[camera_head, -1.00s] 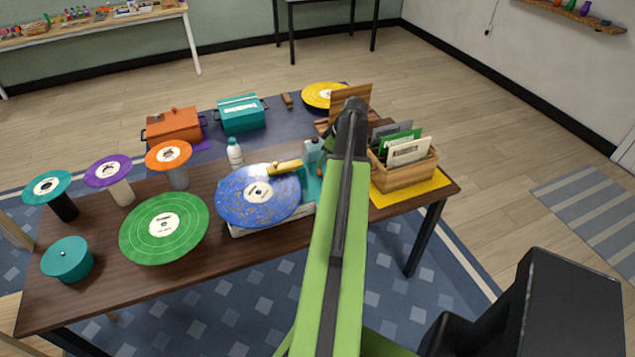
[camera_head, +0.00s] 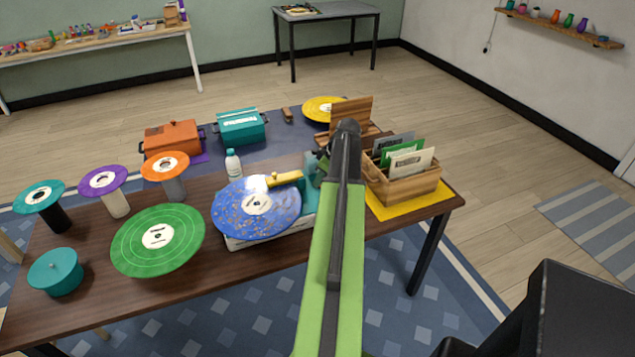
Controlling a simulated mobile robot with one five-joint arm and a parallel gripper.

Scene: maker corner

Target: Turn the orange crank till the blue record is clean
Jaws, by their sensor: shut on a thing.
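The blue record (camera_head: 232,219) lies flat on a white-based cleaning machine (camera_head: 275,234) in the middle of the table. Pale and brownish specks mottle much of its surface. A yellow arm (camera_head: 286,179) reaches over its right upper edge. A teal housing (camera_head: 308,190) stands to the right of the record. My green and black arm reaches over the table and covers the housing's right side. My gripper (camera_head: 321,156) shows only as a dark bit beside the arm's far end, shut at the housing. The orange crank is hidden behind my arm.
A green record (camera_head: 182,240) and a teal round container (camera_head: 57,272) are at left. Teal, purple and orange discs stand on posts behind. A water bottle (camera_head: 233,164) stands behind the blue record. A wooden sleeve crate (camera_head: 408,187) is close right of my arm.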

